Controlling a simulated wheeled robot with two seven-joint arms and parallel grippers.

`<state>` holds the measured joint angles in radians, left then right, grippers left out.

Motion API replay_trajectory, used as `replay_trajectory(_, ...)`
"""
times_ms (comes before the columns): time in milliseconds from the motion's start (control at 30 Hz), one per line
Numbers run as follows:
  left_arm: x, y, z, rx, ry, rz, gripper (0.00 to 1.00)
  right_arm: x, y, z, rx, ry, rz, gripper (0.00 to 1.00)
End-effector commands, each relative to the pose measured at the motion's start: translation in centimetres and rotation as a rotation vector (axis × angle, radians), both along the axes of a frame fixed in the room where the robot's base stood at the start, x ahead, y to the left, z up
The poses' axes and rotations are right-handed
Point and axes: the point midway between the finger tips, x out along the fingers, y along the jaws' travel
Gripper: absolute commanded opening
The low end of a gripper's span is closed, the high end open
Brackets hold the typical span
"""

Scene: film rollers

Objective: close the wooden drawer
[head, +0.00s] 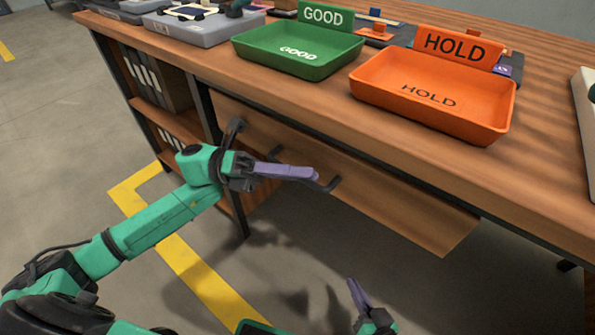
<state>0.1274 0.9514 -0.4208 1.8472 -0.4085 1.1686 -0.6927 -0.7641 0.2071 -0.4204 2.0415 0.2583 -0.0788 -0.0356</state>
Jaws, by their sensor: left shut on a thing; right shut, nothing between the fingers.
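The wooden drawer (405,220) hangs under the front edge of the workbench, its long plain front facing me. A dark bar handle (333,184) is fixed on its front. My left gripper (312,175) reaches in from the left, its purple fingers shut on the handle and covering most of it. A dark gap shows between the bench top and the drawer front; I cannot tell how far out the drawer stands. My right gripper (359,296) is low at the bottom of the view, apart from the drawer, with its purple fingers shut and empty.
On the wooden bench (300,105) stand a green GOOD tray (335,60) and an orange HOLD tray (430,118). A grey case (200,33) is at the back left. Shelves with binders (145,75) stand left of the drawer. The floor in front is clear, with yellow tape (205,280).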

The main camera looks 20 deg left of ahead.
Motion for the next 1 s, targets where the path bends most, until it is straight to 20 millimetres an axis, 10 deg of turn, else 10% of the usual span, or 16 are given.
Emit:
replay_trajectory(167, 0.4, 0.1, -0.2, 0.003, 0.007, 0.017, 0.0, -0.4, 0.1, -0.4, 0.001, 0.012, 0.003, 0.0)
replay_trajectory(200, 0.4, 0.1, -0.2, 0.003, 0.007, 0.017, 0.26, -0.5, 0.2, -0.4, 0.002, 0.013, 0.004, 0.0)
replay_trajectory(267, 0.4, 0.1, -0.2, 0.002, 0.007, 0.017, 0.45, -0.5, 0.3, -0.4, 0.002, 0.015, 0.005, 0.0)
replay_trajectory(767, 0.3, 0.2, -0.2, 0.002, 0.006, 0.012, 0.45, -0.6, 0.3, -0.4, 0.002, 0.016, 0.006, 0.0)
replay_trajectory(1000, 0.4, 3.2, -0.8, 0.004, 0.009, 0.014, 0.45, -0.6, 0.3, -0.1, -0.001, 0.019, 0.008, 0.0)
